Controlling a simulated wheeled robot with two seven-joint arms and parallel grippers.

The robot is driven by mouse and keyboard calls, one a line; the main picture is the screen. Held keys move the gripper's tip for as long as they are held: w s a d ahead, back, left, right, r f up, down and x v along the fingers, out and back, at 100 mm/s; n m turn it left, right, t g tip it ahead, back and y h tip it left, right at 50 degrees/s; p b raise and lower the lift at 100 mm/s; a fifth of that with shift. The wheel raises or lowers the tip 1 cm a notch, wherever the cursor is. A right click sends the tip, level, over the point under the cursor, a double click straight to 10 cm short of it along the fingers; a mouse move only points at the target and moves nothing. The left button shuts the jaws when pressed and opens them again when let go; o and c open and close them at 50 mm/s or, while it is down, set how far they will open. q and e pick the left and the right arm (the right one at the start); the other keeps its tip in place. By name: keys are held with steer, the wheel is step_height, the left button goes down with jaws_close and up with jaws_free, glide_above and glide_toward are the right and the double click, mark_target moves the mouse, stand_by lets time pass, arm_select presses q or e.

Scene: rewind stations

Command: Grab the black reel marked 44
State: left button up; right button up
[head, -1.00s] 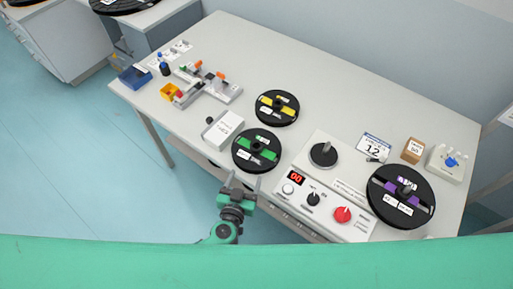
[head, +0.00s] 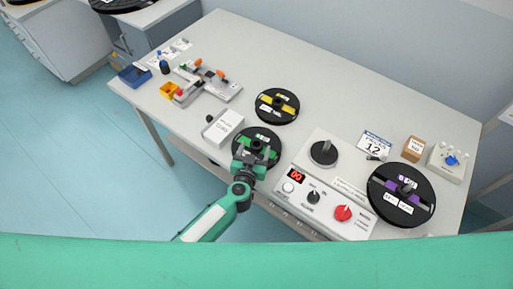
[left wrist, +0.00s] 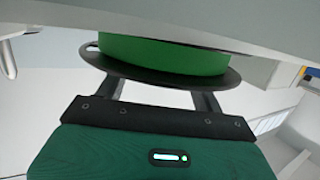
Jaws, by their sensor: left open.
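Three black reels lie on the grey table: one with a green band (head: 270,134), one with a yellow band (head: 277,93) and one with a purple band (head: 417,190). Their label marks are too small to read, so I cannot tell which is 44. My left gripper (head: 254,151) is at the near side of the green-banded reel and covers part of it. In the left wrist view its open fingers (left wrist: 160,92) reach to the rim of a black reel with a green core (left wrist: 160,56); contact is unclear. My right gripper is not in view.
A control box (head: 325,212) with a red knob and round spindle plate (head: 323,153) stands right of the green-banded reel. A white labelled box (head: 222,127) stands close on its left. Small bins and parts sit at the far left. The table's back middle is clear.

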arm_select(q)
steer(key=shift+x, duration=0.95)
steer(key=shift+s, duration=0.1)
steer(key=shift+c, duration=0.2)
steer(key=c, duration=1.2)
